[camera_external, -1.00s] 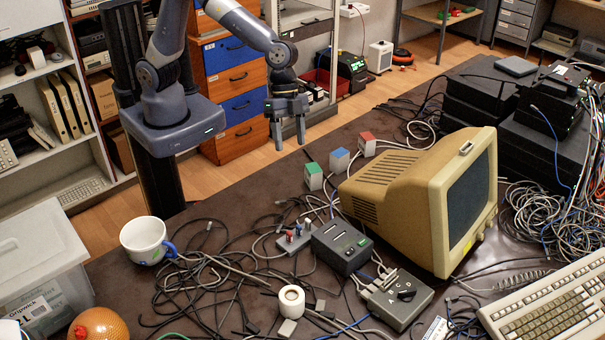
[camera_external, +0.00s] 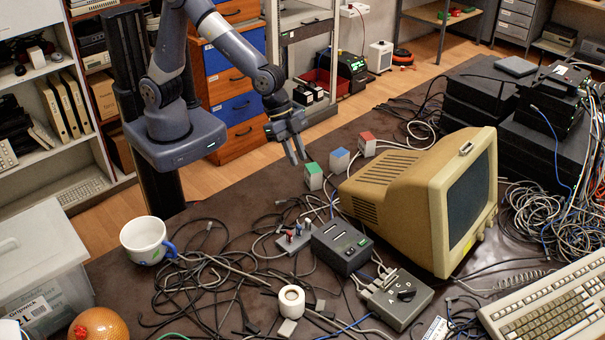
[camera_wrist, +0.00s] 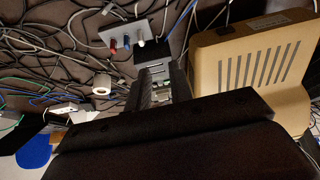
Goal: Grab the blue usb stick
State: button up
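The blue usb stick (camera_wrist: 127,41) stands in a grey holder plate (camera_wrist: 158,18), between a red stick (camera_wrist: 113,43) and a white one (camera_wrist: 140,40) in the wrist view. In the external view, the holder (camera_external: 291,243) lies on the dark table left of a grey switch box; its sticks are too small there to tell apart surely. My gripper (camera_external: 299,158) is above the table's far edge, behind the holder and apart from it. Its fingers point down and slightly right, with a gap between them. It is open and empty.
The grey box (camera_external: 342,247) stands right beside the holder, with a beige monitor (camera_external: 410,190) further right. Small coloured blocks (camera_external: 340,160) stand behind. Loose cables (camera_external: 215,285) cover the table around the holder. A white mug (camera_external: 144,241) stands at left.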

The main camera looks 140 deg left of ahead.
notch_tip(320, 180, down, 8)
jog(key=t+y+b, duration=0.2)
jog(key=t+b, duration=0.2)
jog(key=b, duration=0.5)
jog(key=t+h+b, duration=0.2)
jog(key=t+b, duration=0.2)
jog(key=b, duration=0.4)
send_near(299, 226)
jog(key=shift+s+a+f+m, duration=0.15)
jog(key=shift+a, duration=0.2)
jog(key=shift+s+a+f+m, duration=0.15)
jog(key=shift+a, duration=0.15)
jog(key=shift+s+d, duration=0.1)
jog(key=shift+d, duration=0.35)
jog(key=x, duration=1)
jog(key=shift+w+d+b, duration=0.2)
jog(key=shift+w+b, duration=0.15)
jog(key=shift+b, duration=0.05)
jog(key=shift+c, duration=0.4)
grip_shut()
